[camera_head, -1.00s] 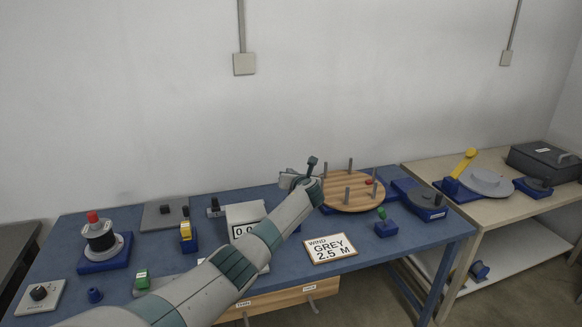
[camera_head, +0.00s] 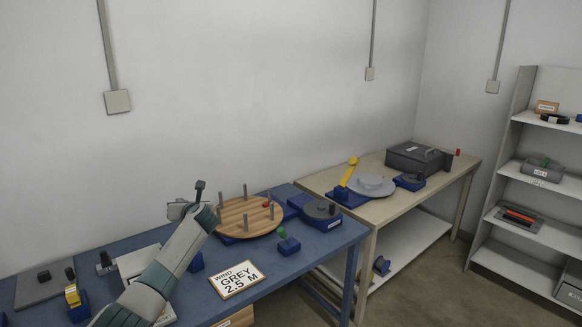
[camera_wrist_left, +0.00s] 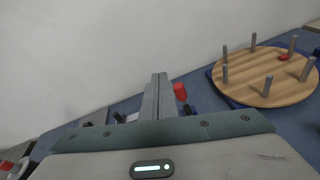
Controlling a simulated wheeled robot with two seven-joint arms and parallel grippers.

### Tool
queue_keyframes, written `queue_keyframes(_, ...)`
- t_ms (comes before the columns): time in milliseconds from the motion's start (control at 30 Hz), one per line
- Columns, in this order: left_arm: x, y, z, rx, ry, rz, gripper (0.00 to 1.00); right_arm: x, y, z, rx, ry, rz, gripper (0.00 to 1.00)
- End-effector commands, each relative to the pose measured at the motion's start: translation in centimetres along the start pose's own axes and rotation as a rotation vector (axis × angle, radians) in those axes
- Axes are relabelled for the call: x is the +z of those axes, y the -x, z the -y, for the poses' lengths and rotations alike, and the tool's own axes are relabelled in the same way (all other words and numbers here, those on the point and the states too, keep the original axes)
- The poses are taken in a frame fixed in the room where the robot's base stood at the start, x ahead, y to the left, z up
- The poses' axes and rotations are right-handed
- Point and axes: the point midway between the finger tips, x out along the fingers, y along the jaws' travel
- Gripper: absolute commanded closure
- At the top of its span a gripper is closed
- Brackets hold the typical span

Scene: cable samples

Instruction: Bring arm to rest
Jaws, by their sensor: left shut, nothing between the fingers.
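My left arm reaches up from the bottom left in the head view, over the blue table (camera_head: 310,262). My left gripper (camera_head: 201,187) is at the arm's upper end, just left of the round wooden peg board (camera_head: 236,222). In the left wrist view its fingers (camera_wrist_left: 156,92) are together with nothing between them. The peg board also shows at the right of the left wrist view (camera_wrist_left: 262,88). My right gripper is in neither view.
A card reading "WIND GREY 2.5 M" (camera_head: 237,279) lies near the table's front edge. A blue block with a green top (camera_head: 288,243) stands behind it. A wooden table (camera_head: 405,200) with a grey case (camera_head: 417,158) is to the right, then a shelf unit (camera_head: 515,160).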

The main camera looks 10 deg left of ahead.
Motion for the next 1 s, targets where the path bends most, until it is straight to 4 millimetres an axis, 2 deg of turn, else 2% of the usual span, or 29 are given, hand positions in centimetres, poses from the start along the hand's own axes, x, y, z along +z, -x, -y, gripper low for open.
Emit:
queue_keyframes(167,-2.1,0.8,0.8,-0.016,0.051,-0.021,1.0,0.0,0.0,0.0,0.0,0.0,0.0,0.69)
queue_keyframes(267,-4.7,2.0,1.9,-0.038,0.129,-0.05,1.0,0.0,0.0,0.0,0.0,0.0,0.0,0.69)
queue_keyframes(467,-13.3,6.4,4.2,-0.083,0.391,-0.166,1.0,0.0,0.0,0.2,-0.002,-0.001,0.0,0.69)
queue_keyframes(600,-20.2,10.8,5.2,-0.093,0.62,-0.282,1.0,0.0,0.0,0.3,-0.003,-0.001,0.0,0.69)
queue_keyframes(733,-26.1,15.5,5.4,-0.076,0.83,-0.397,1.0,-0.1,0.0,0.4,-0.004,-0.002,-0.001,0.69)
queue_keyframes(867,-31.5,20.4,4.8,-0.029,1.037,-0.517,1.0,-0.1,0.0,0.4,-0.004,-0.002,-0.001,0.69)
queue_keyframes(1000,-36.6,26.0,3.4,0.054,1.253,-0.642,1.0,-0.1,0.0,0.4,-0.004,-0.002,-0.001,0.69)
